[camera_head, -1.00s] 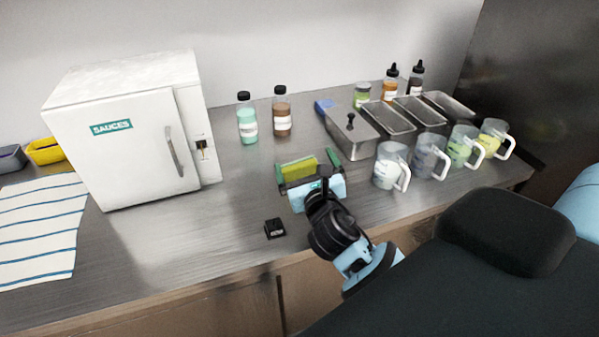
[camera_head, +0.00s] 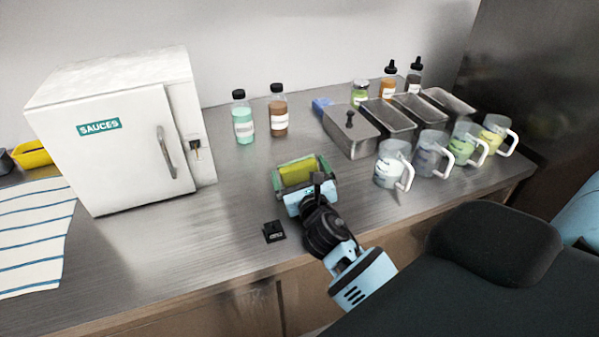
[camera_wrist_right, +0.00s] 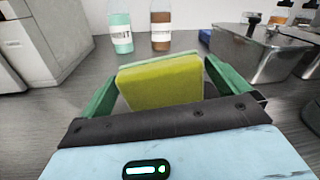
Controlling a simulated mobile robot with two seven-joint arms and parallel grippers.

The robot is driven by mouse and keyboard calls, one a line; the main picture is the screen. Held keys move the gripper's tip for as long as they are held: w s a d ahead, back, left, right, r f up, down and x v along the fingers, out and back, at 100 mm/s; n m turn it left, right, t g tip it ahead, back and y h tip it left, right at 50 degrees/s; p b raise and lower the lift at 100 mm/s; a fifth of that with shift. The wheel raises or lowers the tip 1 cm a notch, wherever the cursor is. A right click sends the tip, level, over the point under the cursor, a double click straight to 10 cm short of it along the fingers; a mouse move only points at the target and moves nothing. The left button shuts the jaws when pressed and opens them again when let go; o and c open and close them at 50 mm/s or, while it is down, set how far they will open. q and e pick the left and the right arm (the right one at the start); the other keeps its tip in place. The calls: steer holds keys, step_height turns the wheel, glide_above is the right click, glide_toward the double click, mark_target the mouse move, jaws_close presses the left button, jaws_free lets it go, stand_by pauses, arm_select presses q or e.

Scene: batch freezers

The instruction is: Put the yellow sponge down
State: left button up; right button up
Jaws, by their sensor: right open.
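The yellow sponge (camera_head: 297,173) rests on the steel counter, between the green fingers of my right gripper (camera_head: 300,168). In the right wrist view the sponge (camera_wrist_right: 161,82) stands between the two spread fingers of the gripper (camera_wrist_right: 160,82), with gaps showing on both sides. The right gripper is open. Its body hides the near lower part of the sponge, so I cannot see exactly how its base meets the counter. My left gripper is not in view.
A white SAUCES freezer (camera_head: 118,140) stands at left beside a striped towel (camera_head: 30,235). A small black block (camera_head: 273,231) lies near the gripper. A steel pan (camera_head: 350,138) and several handled jugs (camera_head: 391,166) stand to the right. Two bottles (camera_head: 279,112) stand behind.

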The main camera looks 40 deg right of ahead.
mark_target(297, 161)
steer(key=shift+x, duration=1.2)
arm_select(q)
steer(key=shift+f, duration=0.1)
arm_select(e)
steer(key=c, duration=0.9)
steer(key=shift+o, duration=0.2)
steer(key=shift+r, duration=0.5)
step_height(297, 161, up, 3)
steer(key=shift+s+a+r+p, duration=0.1)
steer(key=shift+a+p, duration=0.05)
steer(key=shift+p, duration=0.45)
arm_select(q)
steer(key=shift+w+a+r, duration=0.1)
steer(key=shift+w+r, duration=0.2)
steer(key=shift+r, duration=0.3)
arm_select(e)
steer(key=s+a, duration=0.3)
steer(key=a, duration=0.1)
steer(key=s+a, duration=0.3)
steer(key=a, duration=0.1)
steer(key=s+a, duration=0.3)
steer(key=a, duration=0.1)
steer(key=shift+s+a+r, duration=0.2)
steer(key=shift+s+r, duration=0.15)
steer(key=shift+r, duration=0.05)
